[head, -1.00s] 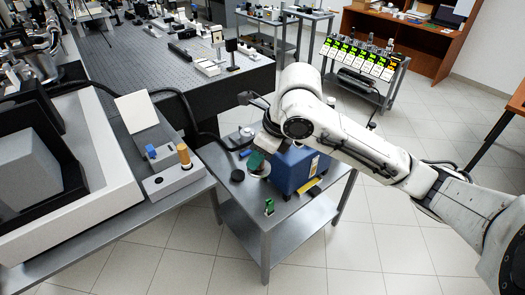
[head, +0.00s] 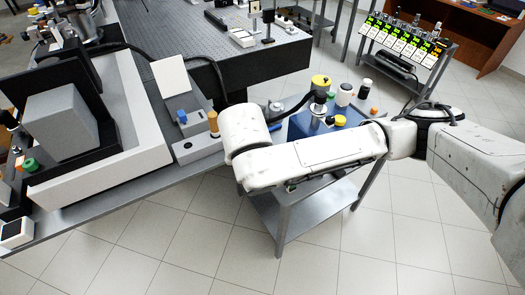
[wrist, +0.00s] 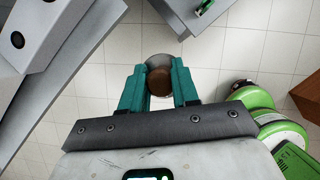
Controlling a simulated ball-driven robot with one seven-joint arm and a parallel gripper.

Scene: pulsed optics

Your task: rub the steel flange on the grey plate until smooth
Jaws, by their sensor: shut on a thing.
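My gripper (wrist: 158,88) shows in the wrist view with teal fingers shut on a round piece, apparently the steel flange (wrist: 158,62). It has a pale metallic rim and a brown round part between the fingers. The piece is in the air over floor tiles, between the bench and the small cart. In the head view my white arm hides the gripper and the piece. I cannot make out the grey plate; the front of the cart top is behind my arm.
The grey metal cart (head: 290,212) carries a blue box (head: 350,117) and several small containers. At left, the bench (head: 110,207) holds a grey block with an orange-brown post (head: 212,123). A white square panel (head: 170,75) stands behind. Tiled floor lies open in front.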

